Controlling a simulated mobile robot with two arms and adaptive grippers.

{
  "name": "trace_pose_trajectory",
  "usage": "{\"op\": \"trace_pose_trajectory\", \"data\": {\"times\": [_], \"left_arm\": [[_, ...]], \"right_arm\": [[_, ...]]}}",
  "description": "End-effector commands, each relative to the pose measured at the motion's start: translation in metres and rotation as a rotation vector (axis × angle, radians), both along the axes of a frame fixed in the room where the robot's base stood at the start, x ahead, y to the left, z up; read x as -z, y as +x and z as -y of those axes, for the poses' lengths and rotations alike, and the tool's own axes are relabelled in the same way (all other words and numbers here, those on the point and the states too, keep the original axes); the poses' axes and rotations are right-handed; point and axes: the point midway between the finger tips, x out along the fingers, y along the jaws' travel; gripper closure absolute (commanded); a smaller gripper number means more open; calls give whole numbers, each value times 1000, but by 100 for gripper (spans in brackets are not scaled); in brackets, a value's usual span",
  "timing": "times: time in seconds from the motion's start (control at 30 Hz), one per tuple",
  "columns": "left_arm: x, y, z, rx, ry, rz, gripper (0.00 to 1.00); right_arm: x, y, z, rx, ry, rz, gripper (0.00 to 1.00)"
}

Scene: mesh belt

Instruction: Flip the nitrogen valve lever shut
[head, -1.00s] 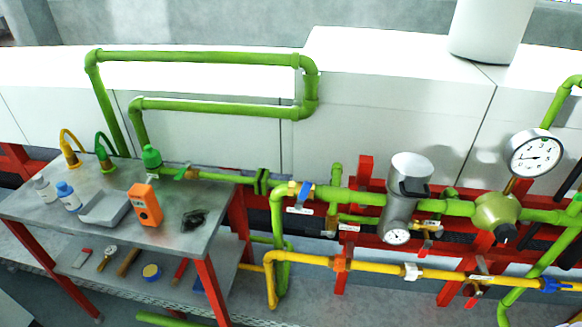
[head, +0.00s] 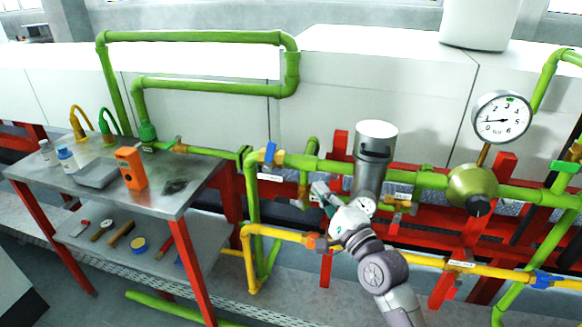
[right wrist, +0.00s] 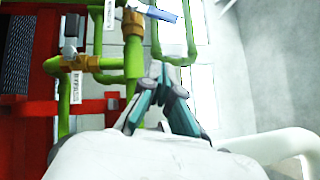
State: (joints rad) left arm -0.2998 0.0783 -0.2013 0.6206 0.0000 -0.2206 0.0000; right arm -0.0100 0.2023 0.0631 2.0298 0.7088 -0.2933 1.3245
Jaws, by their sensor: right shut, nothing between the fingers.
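A blue lever (head: 268,153) sits on a brass valve body (head: 280,158) in the green pipe, with a white tag below it. It appears to be the same lever (right wrist: 158,13) at the top of the right wrist view. A second brass valve with a grey lever (right wrist: 70,30) and white tag is left of it there. My left gripper is not in view.
A grey filter housing (head: 370,160) with a small gauge stands just right of my gripper. A yellow pipe (head: 430,262) and red frame (head: 340,145) run nearby. A metal bench (head: 190,203) with an orange meter (head: 131,168) stands left. A large gauge (head: 500,118) is right.

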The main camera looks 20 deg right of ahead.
Motion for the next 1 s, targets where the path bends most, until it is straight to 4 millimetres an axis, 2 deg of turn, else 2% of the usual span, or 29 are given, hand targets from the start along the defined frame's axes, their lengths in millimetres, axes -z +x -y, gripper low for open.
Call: {"op": "trace_pose_trajectory", "data": {"times": [0.2, 0.5, 0.7, 1.0], "left_arm": [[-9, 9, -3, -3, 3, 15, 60], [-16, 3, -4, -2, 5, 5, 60], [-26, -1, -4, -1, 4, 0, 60], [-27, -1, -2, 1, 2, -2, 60]], "right_arm": [[-9, 35, -6, 1, -3, 1, 100], [-20, 97, -17, 2, -6, -1, 100], [-27, 109, -41, 1, -4, -4, 100], [-27, 114, -49, 2, -6, -3, 100]]}}
